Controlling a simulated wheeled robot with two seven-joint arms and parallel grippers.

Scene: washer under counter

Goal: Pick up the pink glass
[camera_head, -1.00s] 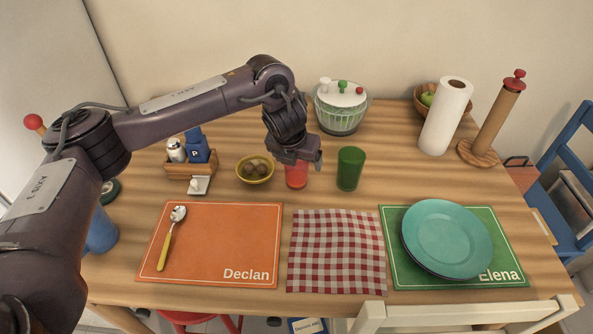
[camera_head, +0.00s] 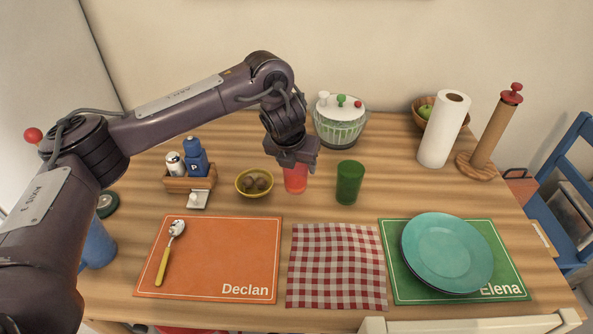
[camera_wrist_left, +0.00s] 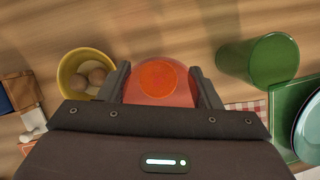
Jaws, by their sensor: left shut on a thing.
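The pink glass (camera_head: 295,180) is a reddish-pink, see-through tumbler behind the checked cloth. In the left wrist view the glass (camera_wrist_left: 160,82) sits between the two fingers. My left gripper (camera_head: 296,164) is shut on its upper part from above, and the fingers hide the rim. In the left wrist view the gripper (camera_wrist_left: 162,88) has one finger on each side of the glass. I cannot tell whether the glass's base touches the table. My right gripper is not in view.
A green glass (camera_head: 349,182) stands close to the right. A yellow bowl (camera_head: 254,184) with brown balls is close to the left. A salad spinner (camera_head: 339,125) stands behind. The checked cloth (camera_head: 336,265) lies flat in front, between two placemats.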

